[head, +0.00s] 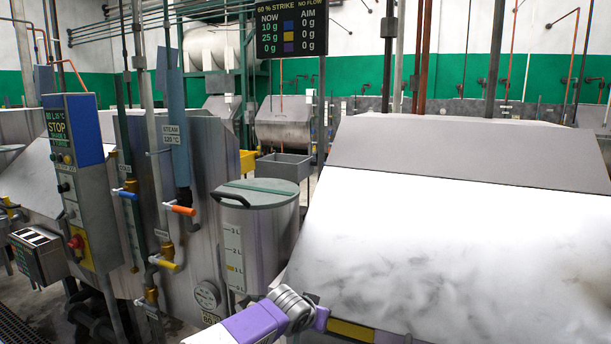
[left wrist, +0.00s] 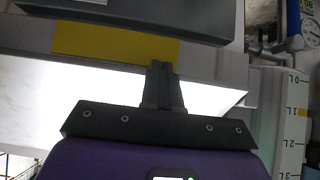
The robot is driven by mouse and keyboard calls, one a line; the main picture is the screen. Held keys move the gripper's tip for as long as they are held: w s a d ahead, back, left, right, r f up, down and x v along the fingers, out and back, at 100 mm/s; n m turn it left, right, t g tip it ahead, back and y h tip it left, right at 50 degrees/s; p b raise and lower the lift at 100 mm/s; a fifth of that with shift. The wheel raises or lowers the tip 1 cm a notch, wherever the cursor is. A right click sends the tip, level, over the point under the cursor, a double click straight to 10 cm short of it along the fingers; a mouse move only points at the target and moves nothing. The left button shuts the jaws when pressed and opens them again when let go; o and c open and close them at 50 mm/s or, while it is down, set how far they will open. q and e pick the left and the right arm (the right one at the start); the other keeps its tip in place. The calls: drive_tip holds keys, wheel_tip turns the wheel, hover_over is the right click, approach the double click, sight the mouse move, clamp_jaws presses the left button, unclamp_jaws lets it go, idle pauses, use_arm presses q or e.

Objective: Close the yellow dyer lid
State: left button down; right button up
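A large metal dyer fills the right of the head view, with a broad, bright sloping lid panel (head: 450,225). A yellow strip (head: 351,331) lies along its lower front edge; it also shows in the left wrist view (left wrist: 115,44). My left gripper (left wrist: 163,74) has its dark fingers together, with their tips at the strip's right end; I cannot tell whether they touch. In the head view my left gripper (head: 320,318) is at the lower left corner of the panel, its fingertips hidden. No held object shows. My right gripper is not in view.
A lidded grey tank (head: 258,235) with a litre scale stands close left of the dyer. A control box (head: 76,165) and pipes with orange (head: 181,210) and yellow valve handles stand further left. A dark bar (left wrist: 130,15) crosses the top of the left wrist view.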

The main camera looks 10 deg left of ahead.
use_arm(q)
drive_tip(key=shift+a+f, duration=0.1)
drive_tip(key=shift+f, duration=0.55)
drive_tip(key=s+a+r+p, duration=0.1)
drive_tip(key=s+a+r, duration=0.15)
drive_tip(key=s, duration=0.35)
drive_tip(key=s+a+r+p, duration=0.1)
drive_tip(key=s+r, duration=0.2)
drive_tip(key=s, duration=0.3)
drive_tip(key=s+d+f+n+g+h+p, duration=0.1)
drive_tip(key=s+f+g, duration=0.1)
drive_tip(key=f, duration=1)
drive_tip(key=s+f+n+g+h+p, duration=0.1)
drive_tip(key=s+f+g, duration=0.2)
drive_tip(key=f, duration=0.9)
drive_tip(key=s+a+f+n+g+p, duration=0.1)
drive_tip(key=s+f+n, duration=0.1)
drive_tip(key=s+f, duration=0.7)
drive_tip(key=s+a+f+n+g, duration=0.1)
drive_tip(key=s+f+n+g, duration=0.1)
drive_tip(key=s+f, duration=0.7)
drive_tip(key=shift+s+a+f+y+p, duration=0.15)
drive_tip(key=shift+s+a+y+p, duration=0.2)
drive_tip(key=shift+s, duration=0.8)
